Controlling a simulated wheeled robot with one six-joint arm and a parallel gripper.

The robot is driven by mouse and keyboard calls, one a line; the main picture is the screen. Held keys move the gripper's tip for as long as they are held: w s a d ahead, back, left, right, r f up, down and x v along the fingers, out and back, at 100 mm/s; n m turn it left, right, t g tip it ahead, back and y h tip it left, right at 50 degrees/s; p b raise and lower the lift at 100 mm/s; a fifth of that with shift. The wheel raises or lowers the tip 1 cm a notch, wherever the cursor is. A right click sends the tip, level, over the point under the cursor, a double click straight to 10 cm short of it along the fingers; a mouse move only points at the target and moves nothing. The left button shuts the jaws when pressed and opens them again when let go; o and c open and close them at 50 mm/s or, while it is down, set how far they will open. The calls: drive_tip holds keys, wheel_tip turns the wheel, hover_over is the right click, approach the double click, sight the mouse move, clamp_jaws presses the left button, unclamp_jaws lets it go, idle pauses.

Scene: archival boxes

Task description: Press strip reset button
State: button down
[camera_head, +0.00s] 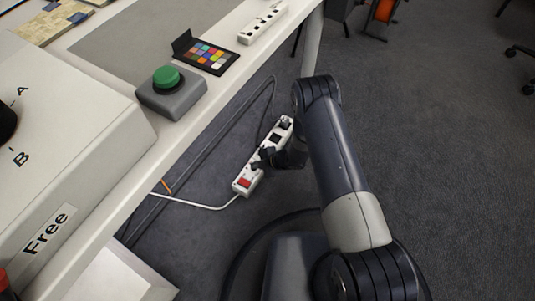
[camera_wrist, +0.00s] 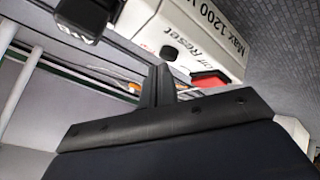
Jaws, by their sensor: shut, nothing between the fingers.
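The white power strip (camera_head: 251,169) lies on the floor beside the desk, with a red switch (camera_head: 244,183) at its near end. In the wrist view the strip (camera_wrist: 205,40) shows close up, with the word Reset and a small dark round button (camera_wrist: 168,52) beside it. The red switch (camera_wrist: 210,80) is to the right, partly hidden behind my gripper. My gripper (camera_wrist: 158,72) is shut and empty, with its fingertips just below the button in that view. Whether they touch the strip cannot be told.
A black plug (camera_wrist: 85,15) sits in the strip near my gripper. A white cord (camera_head: 210,207) runs from the strip. The desk (camera_head: 190,135) beside it holds a green button box (camera_head: 170,100), a colour chart (camera_head: 207,54) and another power strip (camera_head: 263,22).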

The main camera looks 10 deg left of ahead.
wheel_tip(320, 180, up, 6)
drive_tip(key=p, duration=0.3)
drive_tip(key=shift+p, duration=0.35)
drive_tip(key=shift+f, duration=0.15)
idle(0.6)
